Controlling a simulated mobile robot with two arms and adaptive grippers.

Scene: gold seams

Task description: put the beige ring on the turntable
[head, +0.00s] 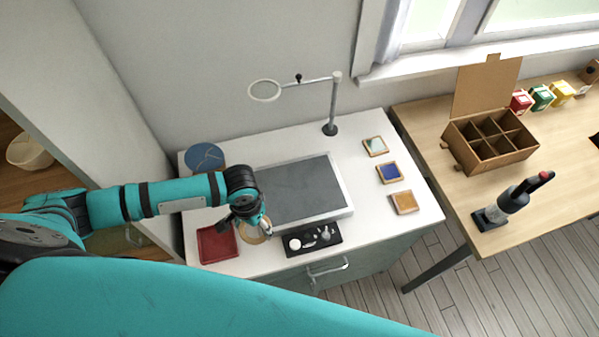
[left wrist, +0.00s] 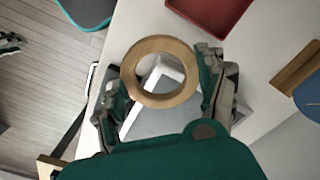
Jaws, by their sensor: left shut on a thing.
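The beige ring (head: 257,238) is between the fingers of my left gripper (head: 252,224), near the front of the white cabinet top. In the left wrist view, the fingers close on the outer sides of the ring (left wrist: 160,101); its hole is empty. The gap below it is hard to judge. A blue disc (head: 205,157) with thin lines is at the cabinet's back left; it shows partly at the right edge of the left wrist view (left wrist: 308,95). I cannot tell whether it is the turntable. My right gripper may show at the left edge (left wrist: 10,42); its state is unclear.
A grey board with a pale rim (head: 300,192) fills the cabinet's middle. A red tray (head: 219,243) and a black tray (head: 313,239) with small items flank the ring. A lens arm (head: 333,105) stands behind. Several small tiles (head: 389,172) lie right; a divided box (head: 490,140) is on the wooden table.

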